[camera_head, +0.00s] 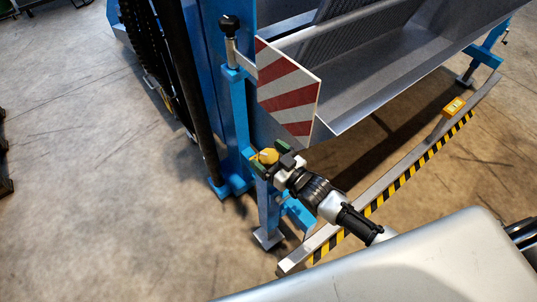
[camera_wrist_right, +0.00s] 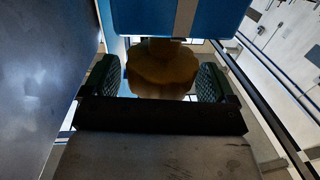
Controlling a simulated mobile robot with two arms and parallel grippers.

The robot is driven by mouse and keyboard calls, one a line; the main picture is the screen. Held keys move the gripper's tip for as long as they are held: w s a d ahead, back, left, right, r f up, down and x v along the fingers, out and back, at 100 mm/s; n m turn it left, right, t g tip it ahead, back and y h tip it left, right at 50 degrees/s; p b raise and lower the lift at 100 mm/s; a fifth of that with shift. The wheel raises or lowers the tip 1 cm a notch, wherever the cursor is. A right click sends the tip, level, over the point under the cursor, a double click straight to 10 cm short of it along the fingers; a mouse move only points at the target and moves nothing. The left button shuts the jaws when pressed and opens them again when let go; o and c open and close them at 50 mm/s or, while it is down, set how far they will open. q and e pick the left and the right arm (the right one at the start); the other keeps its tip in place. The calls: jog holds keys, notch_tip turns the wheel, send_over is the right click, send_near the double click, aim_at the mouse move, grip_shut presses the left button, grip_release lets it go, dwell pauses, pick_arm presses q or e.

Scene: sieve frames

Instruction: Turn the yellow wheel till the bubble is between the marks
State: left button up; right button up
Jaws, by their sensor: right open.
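The yellow wheel (camera_head: 268,156) sits on the blue post beside the striped board. In the right wrist view the wheel (camera_wrist_right: 162,68) is a scalloped knob, dark in shadow. My right gripper (camera_head: 272,159) is open, with its green-padded fingers on either side of the wheel. In the right wrist view a gap shows between the wheel and each pad of the gripper (camera_wrist_right: 162,82). A small yellow box (camera_head: 453,106) with a pale window sits on the grey bar; it may be the level. Its bubble and marks are too small to read. My left gripper is out of view.
A red-and-white striped board (camera_head: 289,88) hangs just above my right gripper. A grey metal trough (camera_head: 375,70) is behind it. A long bar with black-and-yellow edging (camera_head: 400,180) runs low at the right. The concrete floor at left is mostly clear.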

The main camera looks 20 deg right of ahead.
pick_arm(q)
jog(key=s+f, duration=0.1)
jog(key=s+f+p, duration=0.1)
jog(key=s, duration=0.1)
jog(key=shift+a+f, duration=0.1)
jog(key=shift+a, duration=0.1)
pick_arm(e)
jog(key=v, duration=1)
jog(key=shift+s+d, duration=0.15)
jog(key=shift+s, duration=0.1)
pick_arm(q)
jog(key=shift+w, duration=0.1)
